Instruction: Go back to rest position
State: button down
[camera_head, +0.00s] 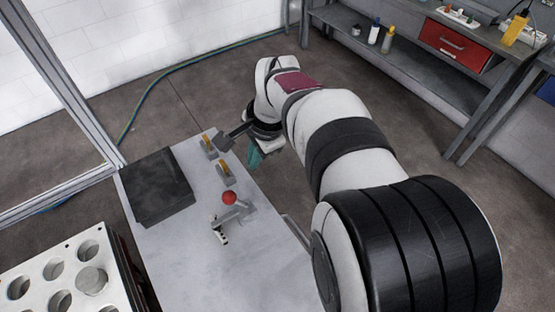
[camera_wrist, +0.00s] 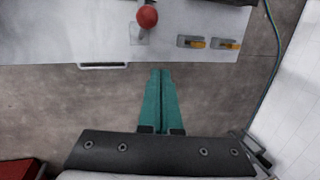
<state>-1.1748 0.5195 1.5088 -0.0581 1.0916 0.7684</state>
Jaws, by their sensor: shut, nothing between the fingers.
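My gripper (camera_wrist: 160,73) shows in the wrist view as two teal fingers lying together, with nothing between them. In the head view the gripper (camera_head: 254,158) is partly hidden by my arm, at the right edge of the grey table (camera_head: 180,255). In the wrist view the fingertips point towards the table edge, over the floor. A lever with a red ball knob (camera_head: 229,198) stands on the table, apart from the gripper; the knob also shows in the wrist view (camera_wrist: 147,16).
Two orange-yellow switches (camera_head: 208,144) (camera_head: 224,172) sit on the table near the gripper. A dark flat box (camera_head: 156,187) lies at the table's left. A white tray with round holes (camera_head: 38,268) is at lower left. A workbench (camera_head: 390,70) stands at upper right. Floor between is clear.

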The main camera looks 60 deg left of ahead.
dwell(0.5)
jog(key=w+d+r+m+t, duration=0.1)
jog(key=w+d+r, duration=0.3)
jog(key=d, duration=0.8)
jog(key=w+d+r+m, duration=0.2)
jog(key=w+d, duration=0.3)
jog(key=d, duration=0.8)
jog(key=s+d+f+m, duration=0.1)
jog(key=s+d, duration=0.4)
jog(key=d, duration=0.4)
jog(key=s+d+f+m+h, duration=0.1)
jog(key=s+d+f, duration=0.1)
jog(key=s+d, duration=0.3)
jog(key=d, duration=0.3)
jog(key=shift+s+d+f, duration=0.2)
jog(key=shift+s+d, duration=0.15)
jog(key=shift+s, duration=0.05)
